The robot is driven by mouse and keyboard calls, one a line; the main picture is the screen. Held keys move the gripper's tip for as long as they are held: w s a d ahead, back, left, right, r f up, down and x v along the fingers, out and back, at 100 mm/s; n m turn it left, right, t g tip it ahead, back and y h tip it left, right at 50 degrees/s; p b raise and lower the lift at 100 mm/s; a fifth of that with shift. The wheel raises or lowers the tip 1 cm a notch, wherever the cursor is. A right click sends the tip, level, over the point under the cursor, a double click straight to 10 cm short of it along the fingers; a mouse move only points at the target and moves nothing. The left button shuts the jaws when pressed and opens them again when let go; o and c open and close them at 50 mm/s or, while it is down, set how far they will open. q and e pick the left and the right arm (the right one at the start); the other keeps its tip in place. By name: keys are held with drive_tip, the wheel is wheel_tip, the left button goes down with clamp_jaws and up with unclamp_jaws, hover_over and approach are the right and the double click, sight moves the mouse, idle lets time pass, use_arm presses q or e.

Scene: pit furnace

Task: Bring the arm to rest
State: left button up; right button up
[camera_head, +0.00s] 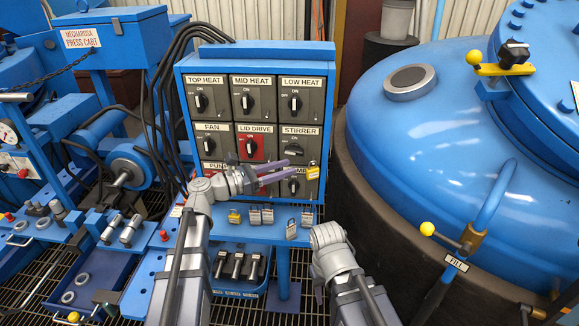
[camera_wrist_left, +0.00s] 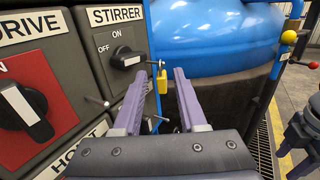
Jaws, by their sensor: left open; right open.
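My left gripper (camera_head: 290,170) is in front of the lower rows of the blue control panel (camera_head: 259,54), its purple fingers pointing right. In the left wrist view its fingers (camera_wrist_left: 162,88) are spread apart with nothing between them. A yellow padlock (camera_head: 313,172) hangs at the panel's right edge, just beyond the fingertips; it also shows in the left wrist view (camera_wrist_left: 162,82). The stirrer switch (camera_head: 300,140) is just above the fingers.
Several padlocks (camera_head: 254,216) stand on the ledge under the panel, with a blue bin (camera_head: 240,272) below. The big blue furnace vessel (camera_head: 430,120) fills the right, with a yellow-knobbed lever (camera_head: 427,229). A blue press cart (camera_head: 110,30) stands at left.

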use_arm(q)
drive_tip(key=s+d+f+m+g+y+p, duration=0.6)
drive_tip(key=s+d+f+m+g, duration=0.3)
drive_tip(key=s+m, duration=0.45)
drive_tip(key=s+a+f+m+y+p, duration=0.2)
drive_tip(key=s+a+m+y+p, duration=0.3)
drive_tip(key=m, duration=0.9)
drive_tip(key=s+a+y, duration=0.2)
drive_tip(key=s+y, duration=0.2)
drive_tip(key=y, duration=0.2)
drive_tip(key=shift+s, duration=0.2)
drive_tip(key=shift+d, duration=0.2)
